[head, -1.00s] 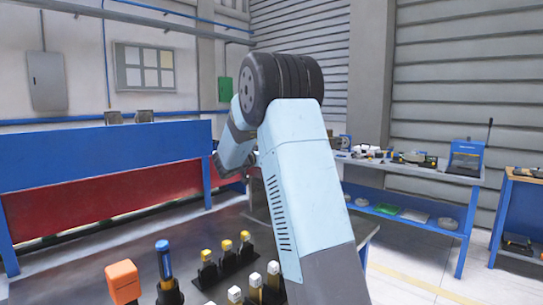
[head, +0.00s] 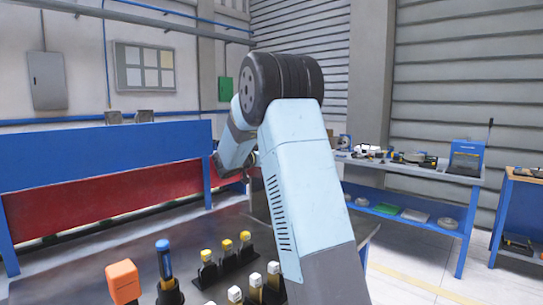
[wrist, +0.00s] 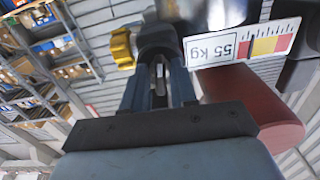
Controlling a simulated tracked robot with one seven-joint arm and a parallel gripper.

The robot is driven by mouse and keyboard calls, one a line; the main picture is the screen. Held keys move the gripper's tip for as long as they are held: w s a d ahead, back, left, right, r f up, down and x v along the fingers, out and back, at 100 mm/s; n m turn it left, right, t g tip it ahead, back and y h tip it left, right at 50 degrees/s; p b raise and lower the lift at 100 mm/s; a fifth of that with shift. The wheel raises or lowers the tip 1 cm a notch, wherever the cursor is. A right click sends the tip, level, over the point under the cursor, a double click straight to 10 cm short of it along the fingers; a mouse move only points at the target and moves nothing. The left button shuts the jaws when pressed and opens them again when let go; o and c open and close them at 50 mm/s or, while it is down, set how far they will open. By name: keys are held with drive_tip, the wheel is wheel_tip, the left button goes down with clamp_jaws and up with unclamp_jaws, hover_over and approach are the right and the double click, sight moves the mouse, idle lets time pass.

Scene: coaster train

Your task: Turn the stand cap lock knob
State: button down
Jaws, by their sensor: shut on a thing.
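In the wrist view my gripper (wrist: 160,72) reaches up toward a dark rounded part (wrist: 157,38), which I take to be the stand cap lock knob. Its fingers are shut on this part, whose gripped end is mostly hidden between them. A yellow ribbed knob (wrist: 123,48) sits just left of the dark part, outside the fingers. In the head view my arm hides the gripper and the lock knob.
A white label reading 55 kg (wrist: 240,42) and a dark red cylinder (wrist: 255,105) are close on the gripper's right. In the head view, an orange block (head: 123,282), a blue-topped tool (head: 164,262) and several yellow-topped pieces (head: 227,247) stand on the dark table (head: 110,245).

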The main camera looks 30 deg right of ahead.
drive_tip(key=shift+w+a+r, duration=0.1)
drive_tip(key=shift+a+r, duration=0.05)
drive_tip(key=shift+a, duration=0.05)
drive_tip(key=c, duration=1.2)
unclamp_jaws()
drive_tip(key=shift+o, duration=0.2)
drive_tip(key=shift+d, duration=0.1)
drive_tip(key=v, duration=1.4)
drive_tip(key=shift+d, duration=0.1)
